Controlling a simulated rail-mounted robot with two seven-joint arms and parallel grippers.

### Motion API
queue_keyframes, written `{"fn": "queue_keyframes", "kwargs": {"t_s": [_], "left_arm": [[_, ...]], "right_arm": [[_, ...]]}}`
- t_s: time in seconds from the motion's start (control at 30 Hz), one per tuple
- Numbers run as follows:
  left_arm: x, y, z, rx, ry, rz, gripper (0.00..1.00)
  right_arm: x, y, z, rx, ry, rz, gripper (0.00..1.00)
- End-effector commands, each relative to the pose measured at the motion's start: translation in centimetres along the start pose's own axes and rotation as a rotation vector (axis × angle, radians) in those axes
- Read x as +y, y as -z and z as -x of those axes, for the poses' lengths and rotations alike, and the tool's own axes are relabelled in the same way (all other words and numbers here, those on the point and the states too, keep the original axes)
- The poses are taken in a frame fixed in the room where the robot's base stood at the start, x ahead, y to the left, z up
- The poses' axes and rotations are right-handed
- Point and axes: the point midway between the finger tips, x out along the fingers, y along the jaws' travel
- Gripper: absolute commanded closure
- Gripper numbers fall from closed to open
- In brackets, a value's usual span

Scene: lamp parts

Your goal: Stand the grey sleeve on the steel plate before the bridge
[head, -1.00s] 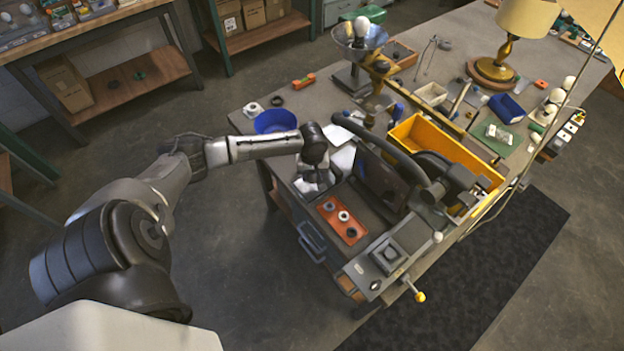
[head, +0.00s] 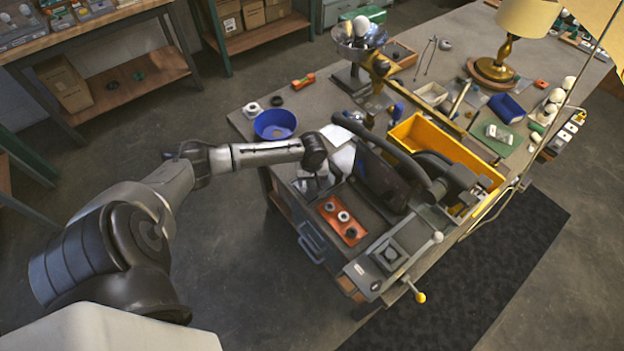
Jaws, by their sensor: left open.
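My left arm reaches in from the left, its wrist over the near left part of the bench. My left gripper (head: 316,183) points down and is open, just beyond the left end of an orange-red block (head: 352,239). The block carries a few small round parts, among them a pale ring (head: 343,216) and darker ones. I cannot tell for sure which part is the grey sleeve. A grey metal fixture with a square plate (head: 389,254) stands at the near bench corner. I cannot tell the steel plate or the bridge for certain.
A blue bowl (head: 275,124) sits behind my forearm. A brass lamp (head: 495,66) stands at the back. A lever with a yellow knob (head: 420,297) overhangs the near edge.

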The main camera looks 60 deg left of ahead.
Motion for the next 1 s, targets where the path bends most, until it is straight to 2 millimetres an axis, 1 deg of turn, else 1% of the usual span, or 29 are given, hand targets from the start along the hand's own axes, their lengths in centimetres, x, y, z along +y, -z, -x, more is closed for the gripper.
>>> {"fn": "queue_keyframes", "kwargs": {"t_s": [0.27,0.37,0.6,0.8,1.0], "left_arm": [[0.0,0.1,0.3,0.002,0.0,0.0,0.35],[0.0,0.1,1.6,0.001,0.0,0.0,0.35],[0.0,0.1,6.0,0.002,-0.001,0.0,0.35],[0.0,0.1,9.4,0.001,-0.001,0.0,0.35],[0.0,0.0,11.5,-0.001,0.0,0.0,0.35]], "right_arm": [[0.1,-0.1,-0.2,-0.001,-0.003,0.004,1.0],[0.1,0.0,0.2,-0.001,-0.003,0.004,1.0],[0.1,0.3,1.0,-0.001,-0.001,0.002,1.0],[0.0,0.5,1.4,0.0,0.002,-0.003,1.0],[-0.1,0.6,1.6,0.001,0.004,-0.005,1.0]]}}
